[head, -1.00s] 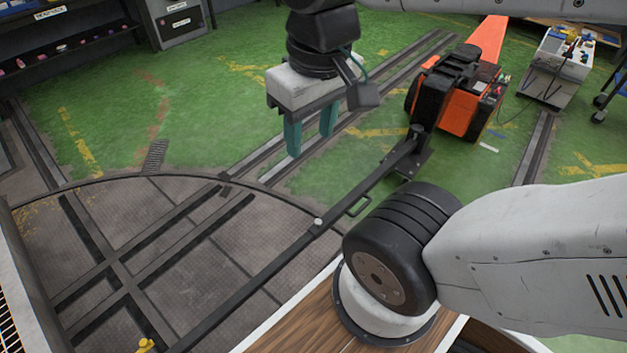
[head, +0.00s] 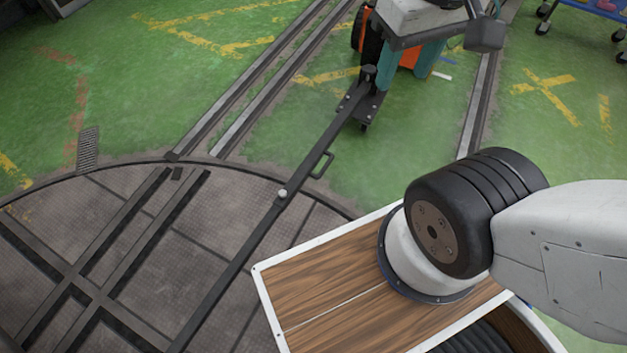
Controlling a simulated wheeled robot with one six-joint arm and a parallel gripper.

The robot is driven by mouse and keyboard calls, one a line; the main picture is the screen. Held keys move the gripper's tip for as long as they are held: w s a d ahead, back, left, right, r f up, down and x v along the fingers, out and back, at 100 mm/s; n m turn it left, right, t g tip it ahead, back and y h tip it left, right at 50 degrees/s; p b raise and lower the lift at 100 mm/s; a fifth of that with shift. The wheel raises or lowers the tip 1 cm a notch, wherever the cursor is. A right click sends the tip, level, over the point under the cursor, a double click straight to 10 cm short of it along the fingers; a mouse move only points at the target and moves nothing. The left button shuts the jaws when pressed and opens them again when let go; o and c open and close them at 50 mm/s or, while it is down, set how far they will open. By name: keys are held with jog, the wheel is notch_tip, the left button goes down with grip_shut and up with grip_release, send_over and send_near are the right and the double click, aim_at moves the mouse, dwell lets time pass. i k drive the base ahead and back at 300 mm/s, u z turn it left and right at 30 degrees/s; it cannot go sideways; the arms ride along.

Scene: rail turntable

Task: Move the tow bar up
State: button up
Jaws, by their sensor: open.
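The tow bar (head: 250,238) is a long dark bar that runs from the turntable (head: 120,285) at lower left up to the green floor. It has a small loop handle (head: 322,164) on its right side, and a plate with an upright pin (head: 368,76) at its far end. My gripper (head: 404,68) is at the top, just right of the pin in the picture. Its two teal fingers are apart and point down, with nothing seen between them but the orange machine behind. I cannot tell its exact height above the floor.
An orange machine with black wheels (head: 371,38) stands behind my gripper, mostly hidden. Rails (head: 250,97) run beside the tow bar on the left, and another rail (head: 482,90) lies at right. A cart (head: 590,6) shows at top right. Green floor between is clear.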

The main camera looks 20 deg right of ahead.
aim_at(183, 339)
jog(key=u, duration=0.15)
jog(key=k, duration=0.4)
jog(key=z, duration=1.5)
jog(key=i, duration=0.6)
jog(key=u, duration=0.85)
jog(key=i, duration=0.5)
jog(key=u, duration=0.6)
